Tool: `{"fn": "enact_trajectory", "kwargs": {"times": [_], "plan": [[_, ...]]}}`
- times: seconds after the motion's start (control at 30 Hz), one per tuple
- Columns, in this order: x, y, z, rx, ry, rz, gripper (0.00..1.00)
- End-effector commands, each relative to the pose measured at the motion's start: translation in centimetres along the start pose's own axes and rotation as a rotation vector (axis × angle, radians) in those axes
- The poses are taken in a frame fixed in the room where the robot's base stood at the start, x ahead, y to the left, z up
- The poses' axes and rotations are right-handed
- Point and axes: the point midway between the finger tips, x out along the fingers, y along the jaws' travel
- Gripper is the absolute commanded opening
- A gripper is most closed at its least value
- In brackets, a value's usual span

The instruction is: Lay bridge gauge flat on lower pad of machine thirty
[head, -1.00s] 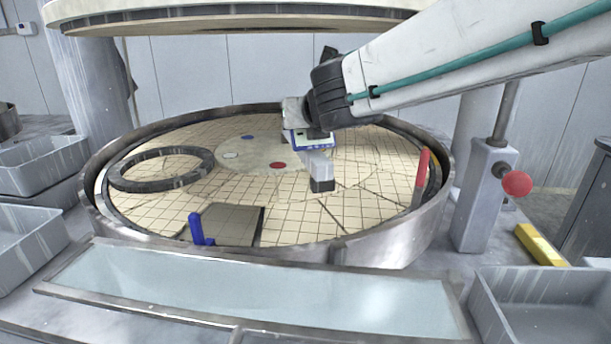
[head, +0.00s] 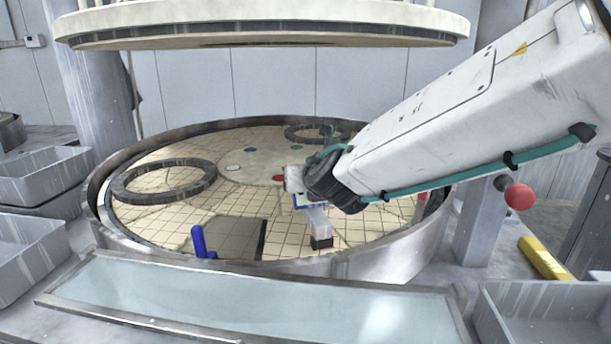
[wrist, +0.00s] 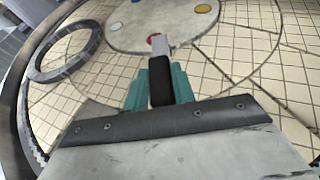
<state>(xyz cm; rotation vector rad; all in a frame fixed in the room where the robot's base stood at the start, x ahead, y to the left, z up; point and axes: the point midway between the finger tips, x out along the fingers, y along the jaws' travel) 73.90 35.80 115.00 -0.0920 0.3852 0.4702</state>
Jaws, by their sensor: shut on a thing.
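My gripper (wrist: 160,90), with teal fingers in the wrist view, is shut on a light grey and black piece (head: 316,220), seemingly the bridge gauge. In the head view its black end points down over the near right part of the cream, gridded lower pad (head: 285,235). I cannot tell whether it touches the pad. In the wrist view the gauge (wrist: 160,82) shows its black part between the fingers and its grey end beyond. My arm hides the right part of the pad.
A dark ring (head: 165,182) lies left on the pad; another ring (head: 310,133) lies at the back. A dark grey plate (head: 235,237) and blue post (head: 200,242) are near the front. The upper platen (head: 265,25) hangs above. A yellow bar (head: 541,258) lies on the right bench.

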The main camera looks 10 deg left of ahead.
Motion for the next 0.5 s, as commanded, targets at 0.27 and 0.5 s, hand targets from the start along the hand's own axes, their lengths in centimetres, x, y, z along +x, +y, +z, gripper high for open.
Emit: {"fn": "enact_trajectory", "kwargs": {"times": [0.27, 0.5], "plan": [[0.04, -0.03, -0.02, 0.0, -0.002, -0.001, 0.0], [0.07, -0.03, -0.17, 0.0, 0.0, -0.001, 0.47]]}}
